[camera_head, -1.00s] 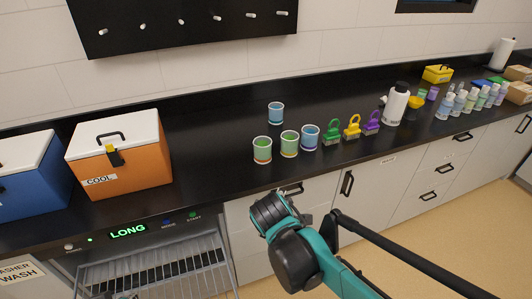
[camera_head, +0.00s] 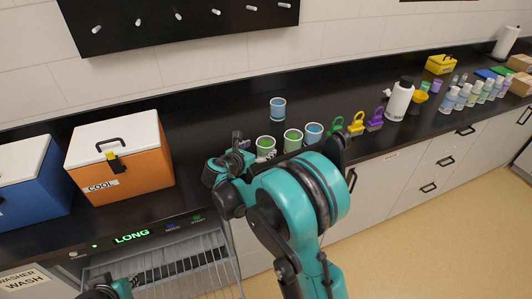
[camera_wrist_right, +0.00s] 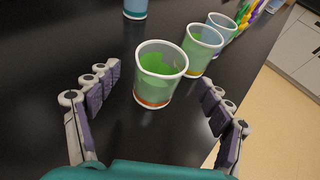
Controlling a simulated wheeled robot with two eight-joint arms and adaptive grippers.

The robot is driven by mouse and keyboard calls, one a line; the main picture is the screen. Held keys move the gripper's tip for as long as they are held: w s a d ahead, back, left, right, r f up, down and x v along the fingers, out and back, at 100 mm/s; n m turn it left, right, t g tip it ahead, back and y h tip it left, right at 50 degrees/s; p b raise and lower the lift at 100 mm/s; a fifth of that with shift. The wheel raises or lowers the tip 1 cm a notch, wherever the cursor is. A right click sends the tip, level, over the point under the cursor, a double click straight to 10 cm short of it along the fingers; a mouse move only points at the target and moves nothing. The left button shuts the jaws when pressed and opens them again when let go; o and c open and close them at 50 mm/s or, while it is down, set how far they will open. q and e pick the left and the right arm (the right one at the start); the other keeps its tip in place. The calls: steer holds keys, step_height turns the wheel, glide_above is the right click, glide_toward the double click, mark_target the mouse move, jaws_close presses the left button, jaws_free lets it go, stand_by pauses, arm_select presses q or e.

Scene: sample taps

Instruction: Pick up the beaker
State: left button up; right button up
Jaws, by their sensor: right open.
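Several beakers stand upright on the black counter. The nearest one, a beaker with green contents and an orange base band (camera_wrist_right: 158,76), stands ahead of my open right gripper (camera_wrist_right: 152,98) in the right wrist view, with a finger on each side. In the head view this beaker (camera_head: 266,146) shows just past the gripper (camera_head: 238,150). A second green beaker (camera_head: 292,140) and a blue one (camera_head: 313,132) stand to its right. Another blue beaker (camera_head: 278,108) stands farther back. Part of my left arm shows at the bottom left; its gripper is not visible.
An orange cooler (camera_head: 122,165) and a blue cooler (camera_head: 28,185) stand at the left. Green, yellow (camera_head: 356,124) and purple (camera_head: 375,119) tools and a white bottle (camera_head: 399,100) stand to the right. An open wire rack (camera_head: 165,275) is below the counter. The counter between the orange cooler and beakers is clear.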

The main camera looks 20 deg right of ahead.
mark_target(270, 142)
steer(key=b+x, duration=0.2)
steer(key=x, duration=0.3)
steer(key=shift+w+d, duration=0.1)
steer(key=shift+d, duration=0.05)
steer(key=shift+r, duration=0.1)
steer(key=c, duration=1.1)
